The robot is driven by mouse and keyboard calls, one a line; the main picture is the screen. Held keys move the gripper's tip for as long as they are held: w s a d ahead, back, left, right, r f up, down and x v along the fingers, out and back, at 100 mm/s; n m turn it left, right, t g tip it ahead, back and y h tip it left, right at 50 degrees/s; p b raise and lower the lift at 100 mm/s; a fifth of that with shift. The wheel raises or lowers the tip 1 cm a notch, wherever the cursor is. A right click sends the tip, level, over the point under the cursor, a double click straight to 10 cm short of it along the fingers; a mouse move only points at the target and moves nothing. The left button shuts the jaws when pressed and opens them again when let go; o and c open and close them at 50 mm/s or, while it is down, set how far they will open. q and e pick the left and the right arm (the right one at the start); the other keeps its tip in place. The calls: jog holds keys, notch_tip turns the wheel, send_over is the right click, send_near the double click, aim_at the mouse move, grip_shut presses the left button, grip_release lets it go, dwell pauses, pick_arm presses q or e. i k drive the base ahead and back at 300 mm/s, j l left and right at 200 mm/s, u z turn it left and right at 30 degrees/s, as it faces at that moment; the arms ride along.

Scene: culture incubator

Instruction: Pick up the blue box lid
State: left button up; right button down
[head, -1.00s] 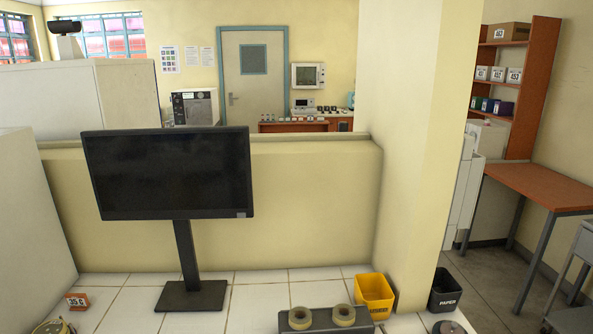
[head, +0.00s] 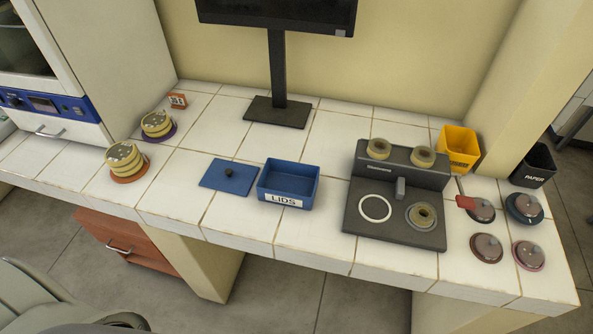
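The blue box lid (head: 229,178) lies flat on the white tiled counter, a flat blue plate with a dark round knob in its middle. It is just left of the open blue box (head: 288,184), which has a white "LIDS" label on its front. The box looks empty. Neither of my grippers can be made out in the head view.
Stacks of dishes (head: 126,162) stand on the counter's left. A dark grey device (head: 395,198) with rings stands right of the box. Several round lids (head: 487,248) lie at the right end. A monitor stand (head: 277,112) is behind. Yellow (head: 459,149) and black bins (head: 534,165) stand at right.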

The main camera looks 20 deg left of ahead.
aim_at(235, 178)
jog(key=u, duration=1.1)
